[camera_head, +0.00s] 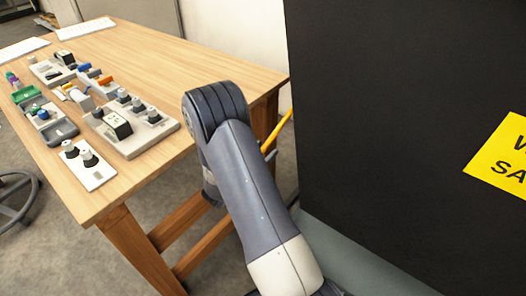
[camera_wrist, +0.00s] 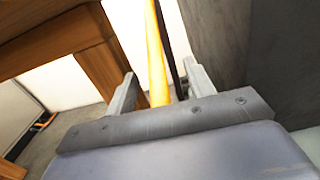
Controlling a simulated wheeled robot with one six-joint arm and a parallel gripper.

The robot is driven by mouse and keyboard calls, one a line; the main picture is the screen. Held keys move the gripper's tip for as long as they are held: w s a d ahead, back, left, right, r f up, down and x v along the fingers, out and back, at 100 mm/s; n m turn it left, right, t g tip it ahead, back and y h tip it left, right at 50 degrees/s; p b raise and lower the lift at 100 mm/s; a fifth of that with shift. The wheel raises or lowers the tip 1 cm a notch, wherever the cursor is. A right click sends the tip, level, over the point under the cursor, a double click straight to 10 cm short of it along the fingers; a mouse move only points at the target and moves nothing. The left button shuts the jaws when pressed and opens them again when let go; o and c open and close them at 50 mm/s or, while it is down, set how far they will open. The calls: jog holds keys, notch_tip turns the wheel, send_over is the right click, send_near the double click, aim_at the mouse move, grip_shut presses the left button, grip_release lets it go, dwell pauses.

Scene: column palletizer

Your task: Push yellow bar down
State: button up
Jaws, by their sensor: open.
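The yellow bar (camera_head: 277,132) shows in the head view as a short slanted length between my arm and the black panel. The rest of it is hidden behind my arm. In the wrist view the yellow bar (camera_wrist: 157,55) runs from the top edge down between the two fingers of my gripper (camera_wrist: 160,88). The fingers are open, with a gap on either side of the bar. I cannot tell whether the gripper touches it.
A large black panel (camera_head: 390,120) with a yellow sign (camera_head: 503,160) stands close on the right. A wooden table (camera_head: 165,60) with several small devices and knobs is on the left. Its wooden leg (camera_wrist: 100,60) is close to the left finger in the wrist view.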

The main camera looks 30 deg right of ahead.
dwell(0.4)
jog(key=v, duration=1.3)
jog(key=shift+d, duration=0.1)
jog(key=x, duration=1.2)
jog(key=shift+w+d, duration=0.1)
jog(key=shift+d, duration=0.05)
jog(key=v, duration=1.2)
jog(key=x, duration=1.2)
jog(key=shift+d, duration=0.2)
notch_tip(320, 180, up, 14)
jog(key=s+a+p, duration=0.1)
jog(key=a+p, duration=0.1)
jog(key=p, duration=1.1)
jog(key=shift+a+r, duration=0.2)
jog(key=shift+a, duration=0.15)
